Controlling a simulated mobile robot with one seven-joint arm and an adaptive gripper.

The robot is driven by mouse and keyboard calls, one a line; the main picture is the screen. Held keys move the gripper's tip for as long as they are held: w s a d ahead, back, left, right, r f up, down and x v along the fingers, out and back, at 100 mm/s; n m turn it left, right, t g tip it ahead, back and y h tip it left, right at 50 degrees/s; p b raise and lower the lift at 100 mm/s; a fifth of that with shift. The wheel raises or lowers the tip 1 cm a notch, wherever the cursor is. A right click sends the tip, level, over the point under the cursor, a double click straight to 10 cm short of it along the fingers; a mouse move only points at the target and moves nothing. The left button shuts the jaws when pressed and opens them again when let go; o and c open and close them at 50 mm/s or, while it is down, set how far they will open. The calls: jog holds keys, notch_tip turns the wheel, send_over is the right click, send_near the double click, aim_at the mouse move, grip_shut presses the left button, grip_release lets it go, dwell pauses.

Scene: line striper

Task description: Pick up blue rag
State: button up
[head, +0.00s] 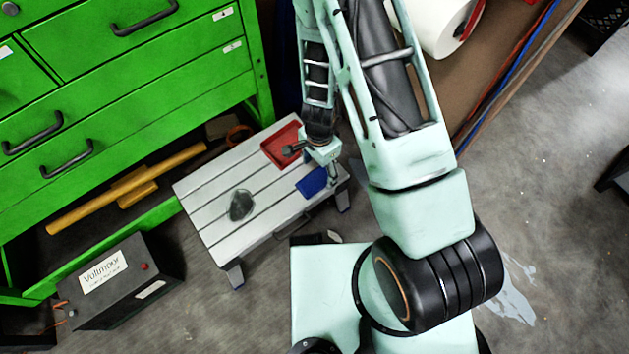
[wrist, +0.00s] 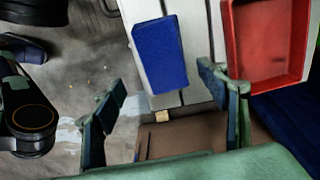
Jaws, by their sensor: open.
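The blue rag (head: 312,182) lies on the near right part of a small grey slatted bench (head: 215,222). In the wrist view the blue rag (wrist: 160,54) looks like a flat block on the pale slats, ahead of my fingers. My gripper (head: 312,165) is above the bench, just beside the rag in the head view. In the wrist view my gripper (wrist: 168,98) has its two fingers wide apart with nothing between them. The rag is apart from the fingers.
A red tray (head: 281,147) sits on the bench close to my gripper, also at right in the wrist view (wrist: 296,78). A dark grey object (head: 241,205) lies on the bench. Green drawers (head: 130,75) stand behind. A black Voltmoor box (head: 112,281) is on the floor.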

aim_at(316, 178)
jog(key=f, duration=0.1)
jog(key=f+b, duration=0.1)
jog(key=f, duration=0.1)
jog(key=f+b, duration=0.1)
jog(key=f, duration=0.1)
jog(key=shift+w+a+f, duration=0.15)
jog(key=shift+w+a, duration=0.1)
jog(key=shift+a, duration=0.05)
jog(key=c, duration=1.1)
jog(key=shift+r, duration=0.2)
